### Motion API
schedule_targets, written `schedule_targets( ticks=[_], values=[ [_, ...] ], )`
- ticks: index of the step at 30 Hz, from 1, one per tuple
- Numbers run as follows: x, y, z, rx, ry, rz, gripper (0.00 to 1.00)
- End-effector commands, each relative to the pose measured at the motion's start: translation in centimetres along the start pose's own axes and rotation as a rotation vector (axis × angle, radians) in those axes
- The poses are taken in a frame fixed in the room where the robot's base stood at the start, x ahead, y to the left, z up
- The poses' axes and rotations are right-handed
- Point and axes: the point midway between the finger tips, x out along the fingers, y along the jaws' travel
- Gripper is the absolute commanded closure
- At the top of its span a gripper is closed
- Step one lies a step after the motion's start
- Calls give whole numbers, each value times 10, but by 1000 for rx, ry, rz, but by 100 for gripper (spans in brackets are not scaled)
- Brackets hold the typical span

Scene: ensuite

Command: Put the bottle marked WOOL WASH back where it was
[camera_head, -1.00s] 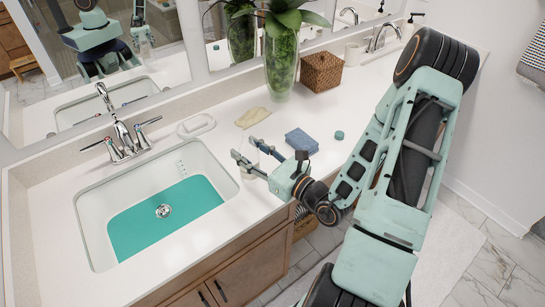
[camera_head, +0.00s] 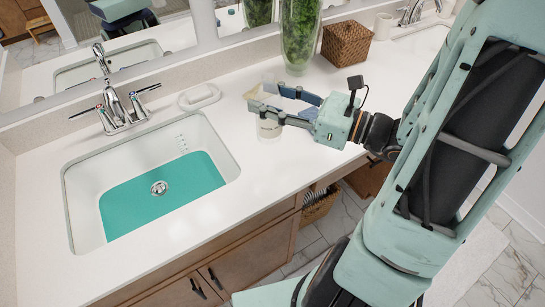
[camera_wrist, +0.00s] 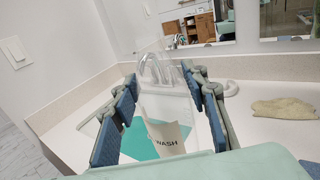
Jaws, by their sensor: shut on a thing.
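The bottle (camera_head: 269,129) is clear with a pale label and shows between my fingers in the head view, over the counter right of the sink. In the wrist view the bottle (camera_wrist: 166,135) has a cream label on which "WASH" can be read; the rest of the wording is hidden. My gripper (camera_head: 266,98) is shut on the bottle, one finger on each side, and it also shows in the wrist view (camera_wrist: 160,78). The bottle looks upright. I cannot tell whether its base touches the counter.
The sink (camera_head: 215,150) holds teal liquid, left of the bottle. A white soap dish (camera_head: 199,97) lies behind it. A tan cloth (camera_wrist: 284,108) lies close to the bottle. A glass vase (camera_head: 300,40) and wicker box (camera_head: 344,44) stand farther back. Bare counter (camera_head: 225,118) lies between sink and bottle.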

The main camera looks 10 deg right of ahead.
Motion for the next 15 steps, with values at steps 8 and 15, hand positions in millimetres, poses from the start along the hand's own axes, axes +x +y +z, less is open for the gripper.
schedule_targets(
  ticks=[8,15],
  values=[
    [-26,63,5,-2,0,184,100],
    [-29,70,11,6,-2,221,100]
  ],
)
